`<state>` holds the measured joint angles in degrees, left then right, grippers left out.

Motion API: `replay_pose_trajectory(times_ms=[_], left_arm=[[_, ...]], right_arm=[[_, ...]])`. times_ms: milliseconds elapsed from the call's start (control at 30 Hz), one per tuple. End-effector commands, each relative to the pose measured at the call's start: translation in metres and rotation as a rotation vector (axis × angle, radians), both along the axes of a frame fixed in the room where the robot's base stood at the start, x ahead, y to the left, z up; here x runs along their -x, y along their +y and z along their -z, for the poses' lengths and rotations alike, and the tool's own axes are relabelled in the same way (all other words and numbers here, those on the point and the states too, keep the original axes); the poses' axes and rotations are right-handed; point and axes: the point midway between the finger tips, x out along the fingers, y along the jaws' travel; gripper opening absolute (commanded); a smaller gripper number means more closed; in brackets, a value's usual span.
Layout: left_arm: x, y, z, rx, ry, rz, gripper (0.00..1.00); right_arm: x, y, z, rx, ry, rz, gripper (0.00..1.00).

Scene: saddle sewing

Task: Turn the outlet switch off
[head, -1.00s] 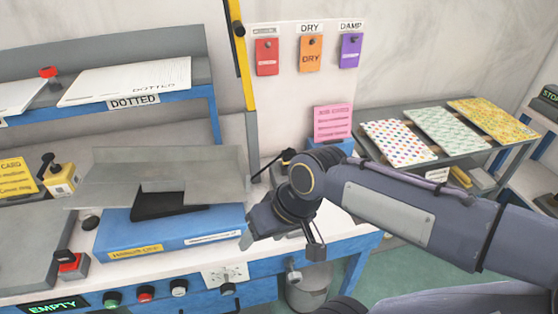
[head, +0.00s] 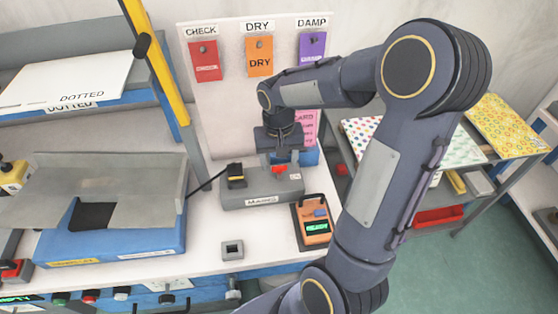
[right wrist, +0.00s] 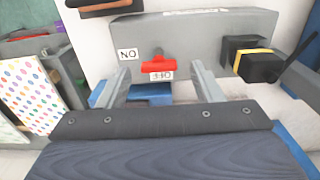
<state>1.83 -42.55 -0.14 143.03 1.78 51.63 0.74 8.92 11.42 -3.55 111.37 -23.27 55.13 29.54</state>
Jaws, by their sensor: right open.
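The grey outlet box (head: 240,197), labelled MAINS, stands on the white worktop. Its red switch (head: 279,169) is near the right end, with an ON label beside it. In the right wrist view the red switch (right wrist: 158,65) appears between the fingers, its bar close to the OFF label (right wrist: 161,76); whether it is flipped on or off I cannot tell. A black plug with a yellow band (right wrist: 258,62) sits in the box. My right gripper (head: 278,156) is open and empty, just behind the switch, with no clear contact. My left gripper is not in view.
An orange device reading READY (head: 317,230) lies right of the box. A small grey square block (head: 232,250) is in front. A blue machine with a grey top (head: 110,235) stands left. A board with coloured tags (head: 215,110) rises behind.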

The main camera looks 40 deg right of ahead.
Motion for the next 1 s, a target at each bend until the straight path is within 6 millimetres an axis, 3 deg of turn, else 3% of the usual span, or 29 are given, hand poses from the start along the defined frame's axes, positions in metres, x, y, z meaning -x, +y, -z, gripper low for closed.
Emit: replay_pose_trajectory(times_ms=[133,400,767,1000], left_arm=[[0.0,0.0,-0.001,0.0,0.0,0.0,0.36],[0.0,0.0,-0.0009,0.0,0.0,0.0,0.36],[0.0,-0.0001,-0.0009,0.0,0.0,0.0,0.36],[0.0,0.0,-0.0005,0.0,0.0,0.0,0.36]], right_arm=[[0.0006,-0.0003,0.0111,0.0,0.001,0.001,0.6],[0.0004,-0.0001,0.0129,-0.001,0.0,0.0,0.6],[0.0003,-0.0002,0.0125,0.0,-0.001,0.001,0.15],[0.0003,-0.0001,0.0124,0.0,-0.001,-0.02,0.15]])
